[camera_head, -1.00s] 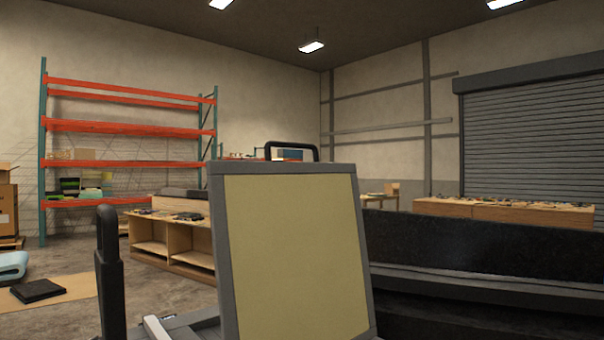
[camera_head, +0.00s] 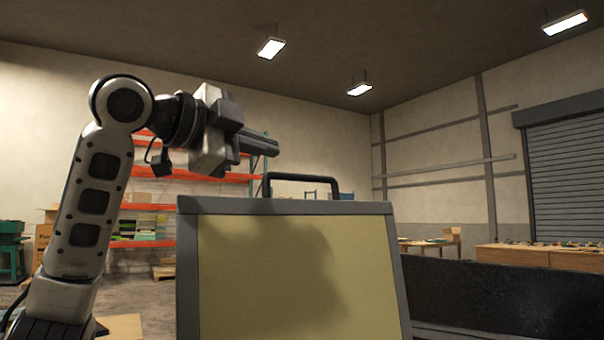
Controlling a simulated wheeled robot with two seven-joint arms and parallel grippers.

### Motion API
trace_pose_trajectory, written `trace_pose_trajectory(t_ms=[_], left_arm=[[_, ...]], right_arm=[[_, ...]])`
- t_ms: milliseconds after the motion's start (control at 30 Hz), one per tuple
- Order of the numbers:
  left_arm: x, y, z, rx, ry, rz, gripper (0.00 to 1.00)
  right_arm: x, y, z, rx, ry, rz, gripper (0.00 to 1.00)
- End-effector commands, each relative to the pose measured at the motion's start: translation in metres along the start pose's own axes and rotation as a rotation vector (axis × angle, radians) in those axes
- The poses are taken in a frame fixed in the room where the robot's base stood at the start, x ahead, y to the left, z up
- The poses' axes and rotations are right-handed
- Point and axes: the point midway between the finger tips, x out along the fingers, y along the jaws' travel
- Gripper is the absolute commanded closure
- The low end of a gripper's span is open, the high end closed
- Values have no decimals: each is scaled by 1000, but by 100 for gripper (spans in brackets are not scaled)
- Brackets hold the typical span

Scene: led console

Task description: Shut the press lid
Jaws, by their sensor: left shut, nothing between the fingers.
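The press lid (camera_head: 290,275) stands raised in front of me, its tan inner panel in a grey frame facing me. A black bar handle (camera_head: 303,177) sits on its top edge. The press base is hidden below the picture. My left gripper (camera_head: 268,147) is above the lid's top edge, to the upper left of the handle. Its fingers point right and are shut, with nothing between them. I cannot tell whether it is in front of or behind the lid. My right gripper is out of view.
A dark bench-like block (camera_head: 500,297) lies right of the lid. Wooden tables (camera_head: 548,259) stand farther back on the right. Orange shelving (camera_head: 195,177) stands behind my left arm. The space above the handle looks clear.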

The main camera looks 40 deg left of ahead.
Motion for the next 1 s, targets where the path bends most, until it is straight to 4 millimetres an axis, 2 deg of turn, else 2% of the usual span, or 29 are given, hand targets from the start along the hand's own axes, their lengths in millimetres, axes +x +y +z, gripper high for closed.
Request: trace_pose_trajectory(t_ms=[167,567,600,733,1000], left_arm=[[17,-2,-1,3,-1,3,100],[101,-2,-2,1,0,3,100],[101,-2,10,-1,-5,0,100],[104,-1,27,0,-4,0,100],[107,-1,39,2,0,-2,100]], right_arm=[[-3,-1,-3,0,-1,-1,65],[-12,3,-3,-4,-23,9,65],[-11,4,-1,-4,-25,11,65],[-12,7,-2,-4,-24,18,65],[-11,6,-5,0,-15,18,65]])
